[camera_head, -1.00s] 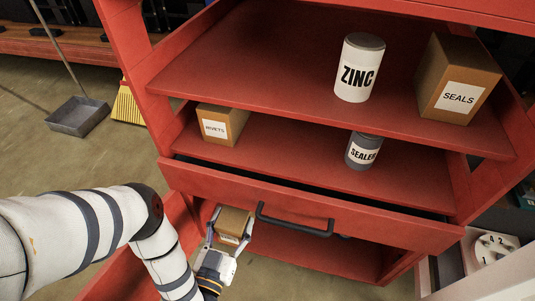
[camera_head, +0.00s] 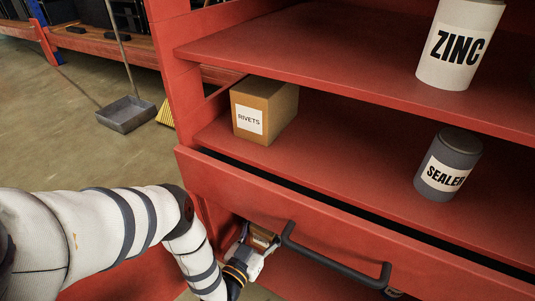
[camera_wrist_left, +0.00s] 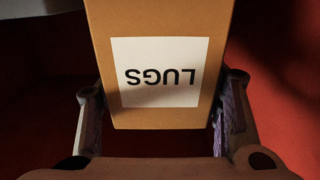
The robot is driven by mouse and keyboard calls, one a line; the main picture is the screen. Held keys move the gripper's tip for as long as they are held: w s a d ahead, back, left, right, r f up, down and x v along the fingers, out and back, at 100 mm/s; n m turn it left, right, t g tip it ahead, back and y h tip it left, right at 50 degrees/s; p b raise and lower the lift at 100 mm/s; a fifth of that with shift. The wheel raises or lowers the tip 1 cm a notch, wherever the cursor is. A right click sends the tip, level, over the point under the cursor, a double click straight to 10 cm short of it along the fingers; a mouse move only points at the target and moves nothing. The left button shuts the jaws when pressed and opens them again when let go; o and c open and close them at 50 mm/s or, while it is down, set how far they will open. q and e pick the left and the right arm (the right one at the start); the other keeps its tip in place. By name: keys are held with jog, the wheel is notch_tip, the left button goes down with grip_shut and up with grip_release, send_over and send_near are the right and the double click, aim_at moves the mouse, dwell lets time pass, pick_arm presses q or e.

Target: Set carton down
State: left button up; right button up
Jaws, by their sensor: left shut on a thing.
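The carton is a brown box with a white label reading LUGS. It fills the upper middle of the left wrist view (camera_wrist_left: 160,112) and shows small in the head view (camera_head: 262,238). My left gripper (camera_head: 254,246) is shut on it, with one finger on each side in the left wrist view (camera_wrist_left: 160,120). In the head view the gripper and carton are low in the red cabinet (camera_head: 300,215), under the drawer front and beside its dark handle (camera_head: 330,260). The carton's underside is hidden, so I cannot tell whether it touches a surface. My right gripper is out of view.
A RIVETS carton (camera_head: 265,110) and a grey SEALER can (camera_head: 448,165) stand on the middle shelf. A white ZINC can (camera_head: 458,45) stands on the shelf above. The drawer front and handle overhang the left gripper closely. A dustpan (camera_head: 127,114) stands on the floor at left.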

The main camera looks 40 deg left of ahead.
pick_arm(q)
jog(key=shift+f+b, duration=0.5)
jog(key=shift+b, duration=0.15)
jog(key=o, duration=1.4)
jog(key=shift+r+p, duration=0.2)
jog(key=shift+p, duration=0.2)
jog(key=shift+s+r+p, duration=0.3)
jog(key=shift+r+p, duration=0.15)
jog(key=shift+p, duration=0.15)
jog(key=shift+p+v, duration=1.4)
jog(key=shift+v, duration=4.3)
